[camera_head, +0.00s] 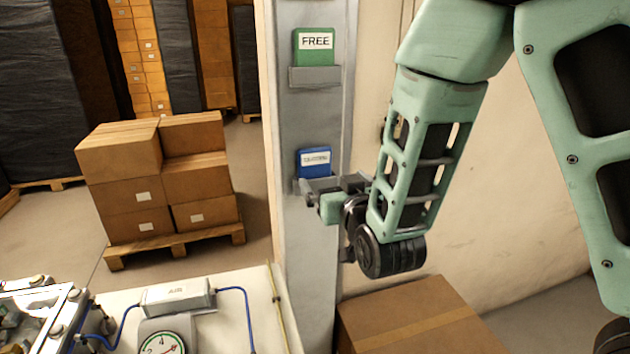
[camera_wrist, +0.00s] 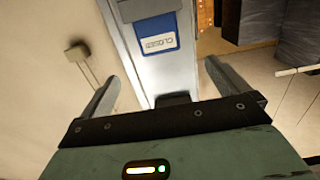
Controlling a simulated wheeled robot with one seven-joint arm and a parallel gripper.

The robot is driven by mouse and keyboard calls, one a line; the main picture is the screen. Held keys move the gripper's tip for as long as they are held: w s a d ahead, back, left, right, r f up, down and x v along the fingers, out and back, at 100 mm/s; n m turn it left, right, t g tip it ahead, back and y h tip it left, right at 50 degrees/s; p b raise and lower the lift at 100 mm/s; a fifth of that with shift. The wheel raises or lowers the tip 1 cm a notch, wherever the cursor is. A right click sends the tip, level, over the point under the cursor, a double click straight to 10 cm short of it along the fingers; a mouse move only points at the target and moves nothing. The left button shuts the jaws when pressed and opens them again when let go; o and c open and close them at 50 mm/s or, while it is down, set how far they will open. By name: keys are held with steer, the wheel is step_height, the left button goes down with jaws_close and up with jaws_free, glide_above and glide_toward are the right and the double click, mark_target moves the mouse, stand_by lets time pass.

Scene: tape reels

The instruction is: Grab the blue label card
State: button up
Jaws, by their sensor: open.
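The blue label card (camera_head: 314,160) stands upright in a holder on the grey post, below a green card. It has a white label strip, too small to read surely in the head view. In the wrist view the blue card (camera_wrist: 152,24) lies beyond the fingertips, between the lines of the two fingers. My gripper (camera_head: 308,190) is just below and in front of the card, at the height of its holder, and hides part of that holder. In the wrist view my gripper (camera_wrist: 163,72) has its fingers wide apart with nothing between them.
The green "FREE" card (camera_head: 314,45) sits in a higher holder (camera_head: 314,76) on the grey post (camera_head: 310,120). A cardboard box (camera_head: 415,320) stands below my arm. A bench with a gauge (camera_head: 163,344) is at lower left. Stacked boxes (camera_head: 125,165) stand behind on a pallet.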

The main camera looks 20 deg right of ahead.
steer(key=p, duration=0.4)
glide_toward(316, 160)
steer(key=w, duration=0.2)
steer(key=w+p, duration=0.4)
steer(key=w, duration=0.1)
steer(key=shift+w, duration=0.25)
steer(key=shift+w+f, duration=0.15)
steer(key=shift+w, duration=0.25)
steer(key=c, duration=1)
